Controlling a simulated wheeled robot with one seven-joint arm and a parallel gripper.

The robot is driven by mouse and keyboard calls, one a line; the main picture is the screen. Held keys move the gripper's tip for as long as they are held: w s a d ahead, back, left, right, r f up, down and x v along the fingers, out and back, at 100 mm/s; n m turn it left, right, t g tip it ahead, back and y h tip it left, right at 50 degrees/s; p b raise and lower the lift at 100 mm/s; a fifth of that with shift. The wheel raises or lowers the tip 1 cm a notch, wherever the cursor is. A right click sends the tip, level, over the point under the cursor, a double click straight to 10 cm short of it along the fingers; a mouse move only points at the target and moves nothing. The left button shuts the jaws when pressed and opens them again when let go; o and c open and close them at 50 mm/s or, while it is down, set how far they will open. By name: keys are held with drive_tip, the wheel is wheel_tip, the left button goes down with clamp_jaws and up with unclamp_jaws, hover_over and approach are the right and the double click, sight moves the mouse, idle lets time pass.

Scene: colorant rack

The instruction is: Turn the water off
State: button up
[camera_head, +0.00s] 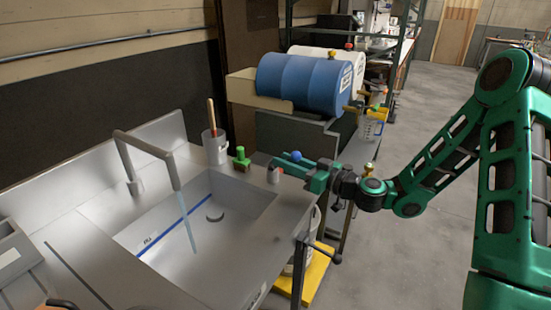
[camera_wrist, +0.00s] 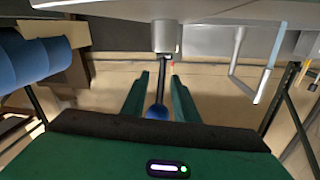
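A grey metal faucet (camera_head: 147,143) arches over the sink, and a thin, pale water stream (camera_head: 190,236) falls from its spout. A short grey cylindrical valve (camera_head: 273,175) stands at the sink's right rim; it also shows in the wrist view (camera_wrist: 163,37). A dark lever (camera_wrist: 163,68) extends from it, ending in a blue ball (camera_head: 296,156). My gripper (camera_head: 279,164) is open, with its green fingers on either side of the lever. In the wrist view, the blue ball (camera_wrist: 157,112) sits between the fingers near the palm, with gaps beside the lever.
A blue drum (camera_head: 305,82) lies on a stand behind my gripper. The floor (camera_head: 432,120) at right is open.

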sight(275, 168)
drive_tip(key=shift+x, duration=2.15)
clamp_jaws()
drive_tip(key=shift+d, duration=0.1)
